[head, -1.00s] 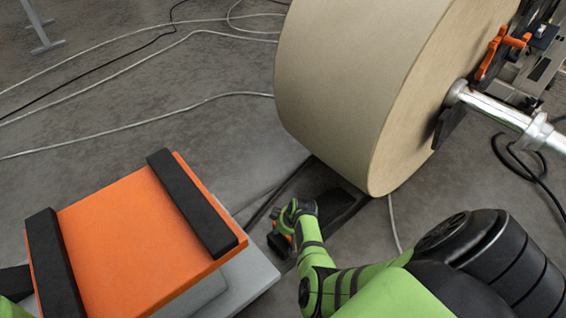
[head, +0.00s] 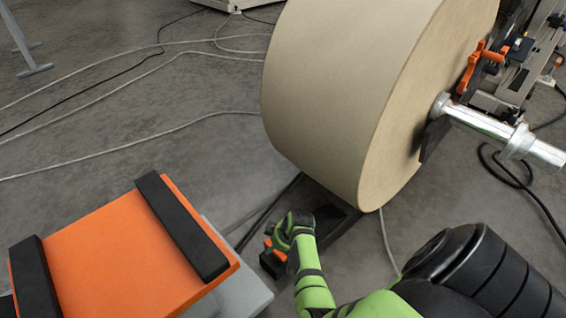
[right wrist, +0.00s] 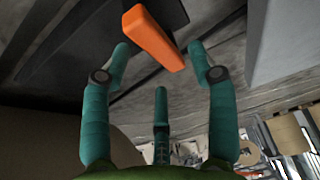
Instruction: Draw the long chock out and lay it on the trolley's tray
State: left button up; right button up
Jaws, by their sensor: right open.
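An orange handle, which I take to be the long chock's (right wrist: 152,40), lies between the spread fingers of my right gripper (right wrist: 164,65) in the right wrist view. I cannot tell whether a finger touches it. In the head view, its orange part (head: 268,243) and a black block (head: 272,264) show beside my right gripper (head: 284,240), near the floor in front of the roll. My right gripper is open. The chock's far part cannot be made out. The trolley's orange tray (head: 118,255) stands at the lower left, with a black bar along each side. My left gripper is out of view.
The large kraft roll (head: 330,90) stands close behind my right gripper, with a steel shaft (head: 490,128) through it. A grey base (head: 243,292) sits under the tray. Cables (head: 120,139) run across the floor at the left. Open floor lies between tray and roll.

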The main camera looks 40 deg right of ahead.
jog(key=v, duration=0.7)
jog(key=shift+s+a+r, duration=0.1)
jog(key=shift+s+r, duration=0.05)
dwell(0.3)
